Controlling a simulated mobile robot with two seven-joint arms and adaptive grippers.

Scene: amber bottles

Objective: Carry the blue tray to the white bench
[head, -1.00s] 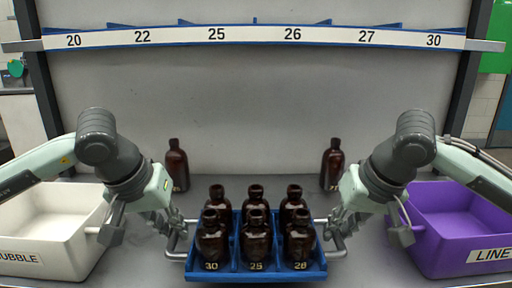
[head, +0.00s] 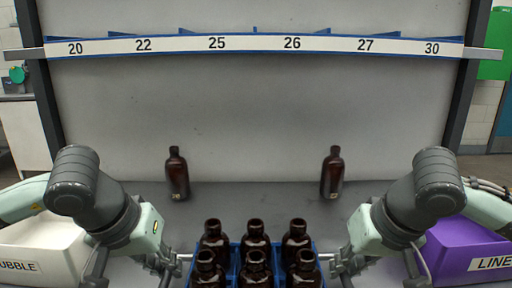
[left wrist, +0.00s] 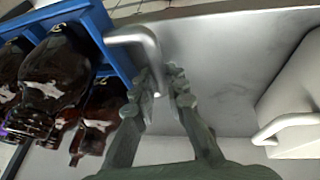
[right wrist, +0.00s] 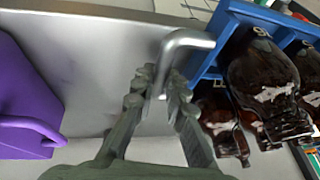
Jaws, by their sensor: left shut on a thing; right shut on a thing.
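The blue tray (head: 233,264) is at the bottom centre of the head view, its front cut off by the picture edge. It holds several upright amber bottles (head: 256,232) in compartments. My left gripper (head: 172,262) is shut on the tray's left metal handle, which the left wrist view shows as a bent grey bar (left wrist: 137,36). My right gripper (head: 340,264) is shut on the right handle, clear in the right wrist view (right wrist: 190,38). I cannot tell whether the tray touches the surface beneath it. I cannot identify a white bench.
Two loose amber bottles (head: 177,174) (head: 332,174) stand upright at the back of the grey worktop (head: 255,203). A white bin (head: 40,245) is at left and a purple bin (head: 455,247) at right. A numbered shelf rail (head: 255,43) spans the back above.

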